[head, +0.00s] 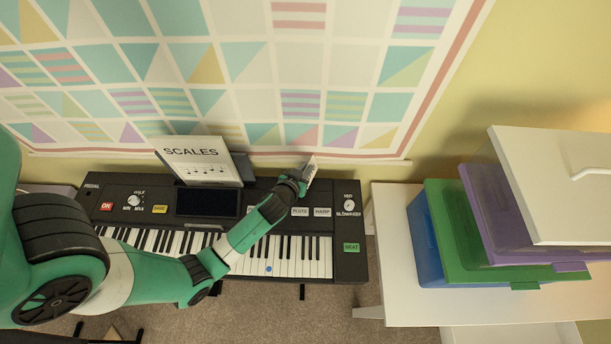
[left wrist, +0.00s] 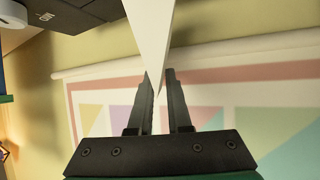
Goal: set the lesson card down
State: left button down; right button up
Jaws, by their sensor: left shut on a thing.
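My left gripper (head: 302,181) is shut on a thin white card, the lesson card (head: 311,171), above the back right of the keyboard (head: 355,263). The card shows nearly edge-on in the head view, with faint marks on its face. In the left wrist view the card (left wrist: 150,30) is a pale wedge gripped between the two dark fingers of the left gripper (left wrist: 159,82). A white card reading "SCALES" (head: 200,165) with music notes leans upright at the back of the keyboard, left of the gripper. My right gripper is not in view.
A patterned hanging (head: 250,60) covers the wall behind. My left arm crosses over the keys.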

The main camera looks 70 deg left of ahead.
pick_arm(q)
jog(key=shift+a+f+b, duration=0.15)
jog(key=shift+f+b, duration=0.25)
jog(key=shift+f, duration=0.55)
jog(key=shift+a+f+b, duration=0.1)
jog(key=shift+f+b, duration=0.25)
jog(key=shift+f, duration=0.55)
jog(key=shift+w+f, duration=0.1)
jog(key=c, duration=0.8)
grip_release()
jog(key=shift+c, duration=0.2)
jog(key=shift+s+d+r, duration=0.2)
jog(key=shift+s+r, duration=0.05)
jog(key=shift+r, duration=0.1)
jog(key=p+v, duration=0.2)
jog(key=v, duration=0.9)
jog(key=shift+s, duration=0.15)
